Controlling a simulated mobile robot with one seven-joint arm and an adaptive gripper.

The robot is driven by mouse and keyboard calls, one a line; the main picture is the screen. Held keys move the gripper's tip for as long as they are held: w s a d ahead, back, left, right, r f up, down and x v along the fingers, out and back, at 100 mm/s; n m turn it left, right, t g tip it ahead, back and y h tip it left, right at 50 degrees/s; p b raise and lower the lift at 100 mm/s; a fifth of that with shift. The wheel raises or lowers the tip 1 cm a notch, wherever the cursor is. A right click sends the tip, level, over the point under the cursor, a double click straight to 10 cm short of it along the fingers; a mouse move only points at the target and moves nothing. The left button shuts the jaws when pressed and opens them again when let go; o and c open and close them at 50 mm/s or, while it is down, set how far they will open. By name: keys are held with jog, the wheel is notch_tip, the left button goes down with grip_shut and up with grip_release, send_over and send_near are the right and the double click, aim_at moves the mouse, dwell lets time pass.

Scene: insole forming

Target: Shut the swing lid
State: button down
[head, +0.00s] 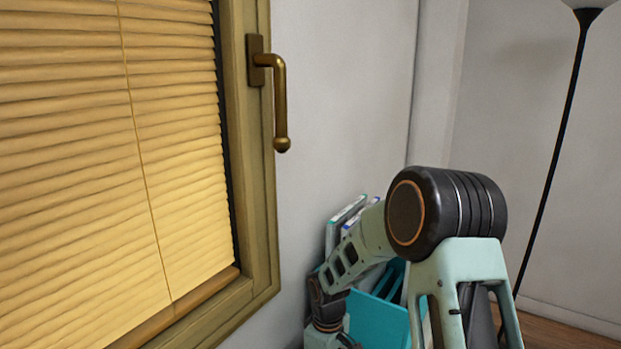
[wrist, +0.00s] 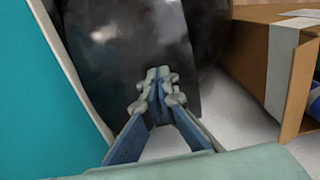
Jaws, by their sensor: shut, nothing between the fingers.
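No part that I can clearly name as the swing lid shows in either view. In the wrist view my gripper (wrist: 157,90) is shut and empty, with its fingertips together in front of a dark, glossy surface (wrist: 112,40). I cannot tell whether the tips touch that surface or whether it belongs to the lid. A flat teal panel (wrist: 35,100) with a pale edge stands close on the left. In the head view my arm hides the gripper.
A cardboard box (wrist: 255,50) with pale tape stands at the right in the wrist view. In the head view, a teal object (head: 380,322) and upright folders (head: 343,222) sit behind my arm. A window with a handle (head: 280,100) is left; a floor lamp (head: 560,130) is right.

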jog(key=shift+f+b, duration=0.6)
jog(key=shift+f, duration=0.35)
notch_tip(320, 180, up, 12)
jog(key=p, duration=0.8)
jog(key=shift+p, duration=0.4)
